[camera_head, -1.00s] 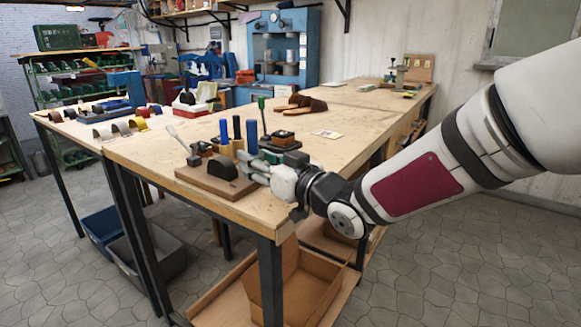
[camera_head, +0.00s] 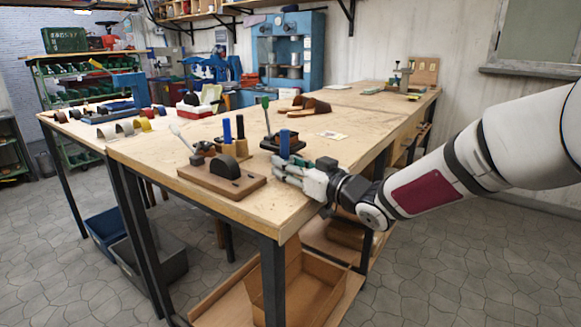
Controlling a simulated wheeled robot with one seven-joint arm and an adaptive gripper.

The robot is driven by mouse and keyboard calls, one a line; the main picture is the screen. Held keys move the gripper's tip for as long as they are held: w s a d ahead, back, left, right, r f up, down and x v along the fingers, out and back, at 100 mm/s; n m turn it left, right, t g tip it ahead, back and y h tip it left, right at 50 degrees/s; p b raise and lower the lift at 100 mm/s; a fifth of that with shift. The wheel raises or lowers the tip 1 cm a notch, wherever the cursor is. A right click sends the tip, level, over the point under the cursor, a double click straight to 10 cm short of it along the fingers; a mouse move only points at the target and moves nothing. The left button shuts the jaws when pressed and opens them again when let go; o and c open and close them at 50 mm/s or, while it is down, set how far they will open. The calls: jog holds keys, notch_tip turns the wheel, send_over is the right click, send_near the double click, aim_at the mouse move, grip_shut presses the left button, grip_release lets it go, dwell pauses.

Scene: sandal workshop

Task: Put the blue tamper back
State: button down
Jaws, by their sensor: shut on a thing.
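My gripper (camera_head: 281,168) is at the near right part of the workbench, shut on a blue tamper (camera_head: 284,142). I cannot tell whether the held tamper touches the bench.
A light-handled tool (camera_head: 180,134) leans at the base's left. Brown sandal pieces (camera_head: 305,106) lie farther back. The front right of the workbench (camera_head: 283,205) is bare.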

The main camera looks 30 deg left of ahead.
jog(key=shift+r, duration=0.15)
jog(key=c, duration=1)
grip_release()
jog(key=shift+f, duration=0.25)
jog(key=shift+r, duration=0.1)
jog(key=shift+r, duration=0.2)
jog(key=p+v, duration=0.1)
jog(key=v, duration=1.1)
